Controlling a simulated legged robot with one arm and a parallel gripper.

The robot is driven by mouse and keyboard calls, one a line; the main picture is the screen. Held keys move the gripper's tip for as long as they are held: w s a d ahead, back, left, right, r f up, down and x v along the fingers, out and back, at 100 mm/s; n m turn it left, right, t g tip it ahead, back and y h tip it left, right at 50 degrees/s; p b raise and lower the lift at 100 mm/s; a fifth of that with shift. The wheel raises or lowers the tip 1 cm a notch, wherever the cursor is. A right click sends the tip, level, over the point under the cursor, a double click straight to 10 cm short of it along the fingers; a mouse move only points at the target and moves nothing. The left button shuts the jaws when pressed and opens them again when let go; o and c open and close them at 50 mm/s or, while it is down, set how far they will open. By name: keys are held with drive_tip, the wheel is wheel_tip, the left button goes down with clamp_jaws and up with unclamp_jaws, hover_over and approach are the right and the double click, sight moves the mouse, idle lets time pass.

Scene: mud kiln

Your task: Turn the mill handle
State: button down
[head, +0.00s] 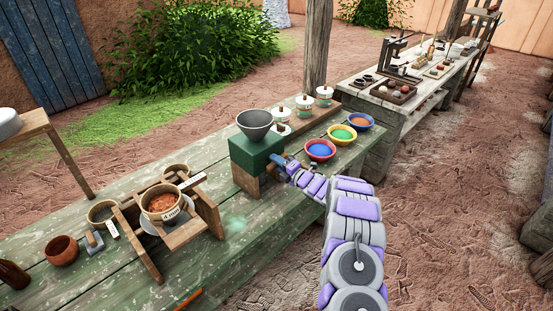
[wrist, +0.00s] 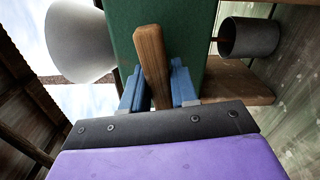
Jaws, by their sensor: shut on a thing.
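The mill is a green box (head: 256,155) with a grey funnel (head: 255,122) on top, on a wooden base at the middle of the green table. In the wrist view, the green box (wrist: 190,25) fills the upper middle, with the pale funnel (wrist: 75,40) at left. The wooden mill handle (wrist: 152,60) stands out in front of the box. My gripper (wrist: 158,75) has its blue fingers on either side of the handle, shut on it. In the head view, my gripper (head: 281,165) is at the mill's right side, and the handle is mostly hidden there.
Bowls of blue (head: 320,149), green (head: 342,134) and orange (head: 360,121) powder stand right of the mill. Lidded jars (head: 304,106) stand behind it. A wooden frame with an orange-filled sieve (head: 162,203) is at left. A grey cup (wrist: 248,37) shows beside the mill.

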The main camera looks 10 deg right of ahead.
drive_tip(key=m+p, duration=0.2)
drive_tip(key=m, duration=0.1)
drive_tip(key=shift+s+f+m, duration=0.1)
drive_tip(key=shift+f+m, duration=0.05)
drive_tip(key=shift+m, duration=0.25)
drive_tip(key=m+p, duration=0.2)
drive_tip(key=m, duration=0.1)
drive_tip(key=shift+m, duration=0.3)
drive_tip(key=m+p, duration=0.1)
drive_tip(key=m, duration=0.2)
drive_tip(key=shift+f+m, duration=0.1)
drive_tip(key=shift+m, duration=0.3)
drive_tip(key=m+p, duration=0.1)
drive_tip(key=m, duration=0.2)
drive_tip(key=shift+m, duration=0.3)
drive_tip(key=m, duration=0.5)
drive_tip(key=shift+d+p, duration=0.1)
drive_tip(key=shift+p, duration=0.2)
drive_tip(key=m, duration=0.5)
drive_tip(key=shift+m, duration=0.4)
